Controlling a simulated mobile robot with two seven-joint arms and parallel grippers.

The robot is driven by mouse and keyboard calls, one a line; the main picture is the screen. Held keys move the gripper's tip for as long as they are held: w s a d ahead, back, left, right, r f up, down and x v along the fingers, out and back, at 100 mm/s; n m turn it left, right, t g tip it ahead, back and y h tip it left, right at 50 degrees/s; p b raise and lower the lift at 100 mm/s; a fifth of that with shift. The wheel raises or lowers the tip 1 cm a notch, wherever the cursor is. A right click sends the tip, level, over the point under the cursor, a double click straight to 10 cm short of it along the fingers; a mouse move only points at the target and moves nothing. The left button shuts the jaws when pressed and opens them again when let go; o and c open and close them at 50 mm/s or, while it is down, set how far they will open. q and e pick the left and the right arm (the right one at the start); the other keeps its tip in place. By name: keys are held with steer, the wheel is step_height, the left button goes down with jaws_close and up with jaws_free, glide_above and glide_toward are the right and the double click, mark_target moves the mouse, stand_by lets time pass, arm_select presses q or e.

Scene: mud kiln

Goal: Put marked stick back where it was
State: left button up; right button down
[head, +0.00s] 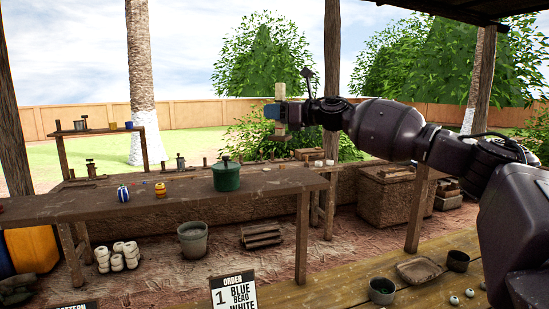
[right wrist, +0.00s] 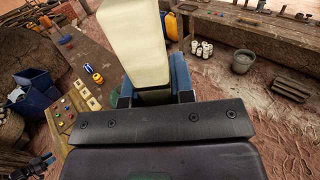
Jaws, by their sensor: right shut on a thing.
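My right gripper (head: 277,111) is raised in the air, above and behind the table in the head view. It is shut on a pale, cream-coloured stick (head: 281,91), which stands about upright and sticks out above and below the blue fingers. In the right wrist view the stick (right wrist: 133,42) is a thick pale block between the blue fingers (right wrist: 155,95); I see no clear mark on it. A dark part with a bit of blue at the lower left of that view looks like my left gripper (right wrist: 38,165), too small to read.
A grey bucket (head: 193,240) stands below. An order sign (head: 234,292) and small bowls (head: 382,290) are in front.

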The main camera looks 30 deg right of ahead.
step_height(320, 180, down, 12)
steer(key=shift+r+b, duration=0.2)
steer(key=shift+b, duration=0.3)
steer(key=shift+r, duration=0.1)
steer(key=shift+f, duration=0.25)
steer(key=c, duration=1)
jaws_free()
steer(key=shift+r, duration=0.1)
